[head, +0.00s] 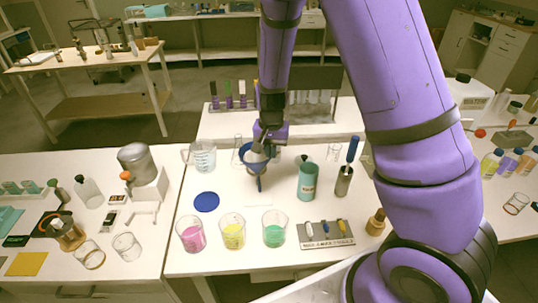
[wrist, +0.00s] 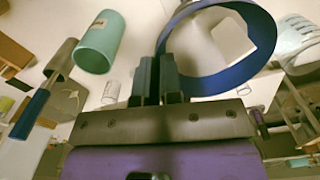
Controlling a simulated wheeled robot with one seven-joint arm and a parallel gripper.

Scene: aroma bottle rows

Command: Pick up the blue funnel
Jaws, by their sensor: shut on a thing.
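The blue funnel (head: 257,168) is upright in the head view, its wide rim up and its narrow stem pointing down, among the vessels of the middle table. In the wrist view its blue rim (wrist: 262,40) shows as a large ring right of the fingers. My gripper (head: 263,143) reaches down from above onto the funnel's rim. In the wrist view my gripper (wrist: 158,68) has its two fingers close together, shut on the rim's edge. Whether the stem touches the table is hard to tell.
Beakers of pink (head: 190,235), yellow (head: 233,237) and green (head: 274,232) liquid stand in front. A blue disc (head: 206,201) lies left, a measuring jug (head: 202,156) behind it. A tube rack (head: 310,108) stands behind.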

